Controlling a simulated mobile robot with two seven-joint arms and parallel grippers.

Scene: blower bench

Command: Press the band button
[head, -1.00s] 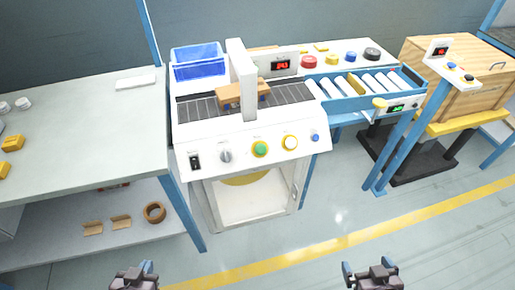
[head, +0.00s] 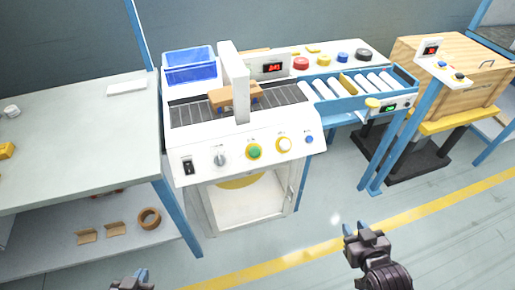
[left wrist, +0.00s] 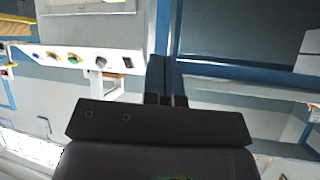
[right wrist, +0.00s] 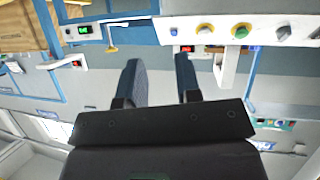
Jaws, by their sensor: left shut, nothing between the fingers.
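The white machine's sloped front panel (head: 205,172) carries a black rocker switch (head: 187,167), a grey knob (head: 219,158), a green button in a yellow ring (head: 254,152), a white button in a yellow ring (head: 284,144) and a small blue button (head: 309,139). Their labels are too small to read, so I cannot tell which is the band button. My left gripper (head: 139,275) is shut and empty at the bottom edge, well short of the panel. My right gripper (head: 361,231) is open and empty, right of the panel and apart from it. The right wrist view shows its fingers spread (right wrist: 160,78).
A brown box (head: 233,98) sits on the machine's belt under a white arch (head: 236,80). A roller conveyor (head: 360,92) and a wooden crate (head: 446,80) stand to the right. A workbench (head: 75,150) is on the left. The floor before the machine is clear.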

